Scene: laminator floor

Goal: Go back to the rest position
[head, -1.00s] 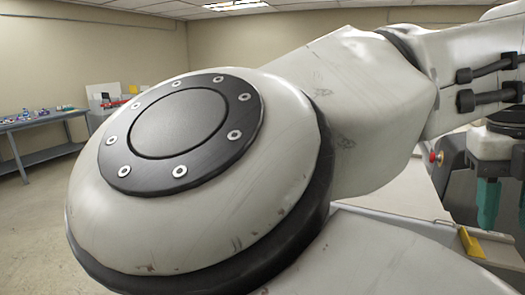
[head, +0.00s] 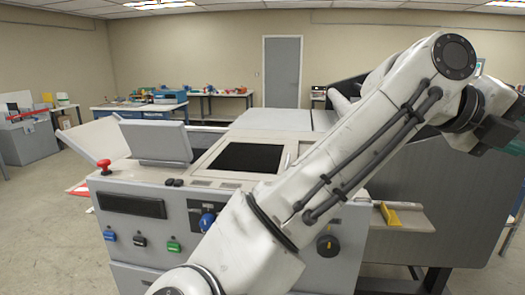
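My white arm rises from the bottom middle of the head view to an elbow at the upper right, then bends down toward the right edge. My gripper (head: 498,148) shows only in part there, as a dark body with small bits of teal near the picture's edge. Its fingers are too small and cut off to tell whether they are open or shut. I see no object in it. It is beside the dark grey side panel of the machine, and I cannot tell whether they touch.
A large grey laminator (head: 135,240) with knobs, a red stop button (head: 104,165) and a raised screen (head: 158,142) stands right in front. A yellow bracket (head: 389,214) sits on its side shelf. Benches line the back wall near a grey door (head: 282,70). Open floor lies left.

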